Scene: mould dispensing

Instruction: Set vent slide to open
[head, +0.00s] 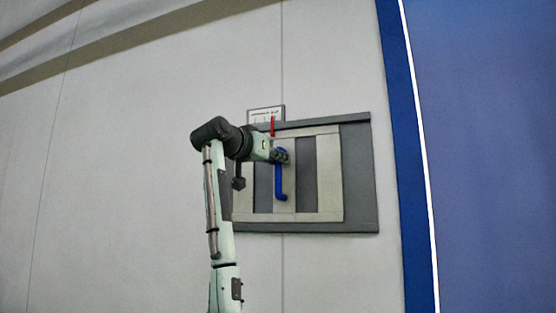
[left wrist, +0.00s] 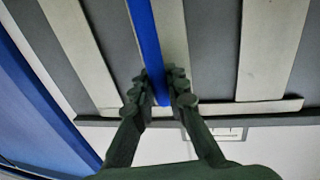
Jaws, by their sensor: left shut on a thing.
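The vent slide is a pale slatted panel (head: 328,178) in a dark grey frame (head: 361,180) on the wall. A red pointer (head: 272,126) shows at the top edge, in front of a small white label (head: 262,115) whose text is too small to read. My left gripper (head: 284,156) is shut on the upper part of the handle. In the left wrist view the blue handle (left wrist: 147,40) runs between the two fingers (left wrist: 160,88). My right gripper is not in view.
Dark gaps show between the pale slats. A blue vertical strip (head: 408,150) and a large blue surface (head: 490,150) lie right of the vent. The pale wall (head: 120,170) left of the vent is bare.

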